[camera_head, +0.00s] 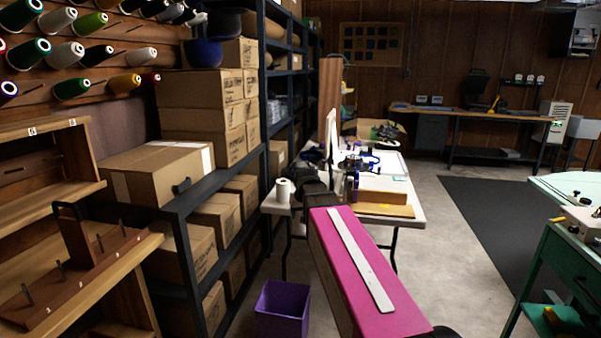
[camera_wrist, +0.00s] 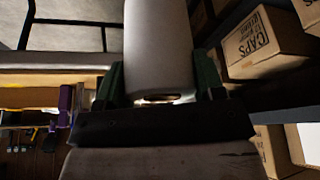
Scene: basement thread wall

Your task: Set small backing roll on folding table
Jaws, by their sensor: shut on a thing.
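The small backing roll (camera_head: 283,190) is a white cylinder at the near left corner of the folding table (camera_head: 424,213) in the head view. In the wrist view the roll (camera_wrist: 158,45) stands between the dark green fingers of my gripper (camera_wrist: 160,88), which is shut on it. In the head view my gripper (camera_head: 297,194) is small and dark, partly hidden behind my pink arm. I cannot tell whether the roll's base touches the tabletop.
A brown board (camera_head: 385,211), a purple item (camera_head: 352,186) and other gear lie on the table. A shelf with cartons (camera_head: 218,213) runs close on the left. A purple bin (camera_head: 282,309) stands on the floor. A green workbench (camera_head: 560,235) is at right.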

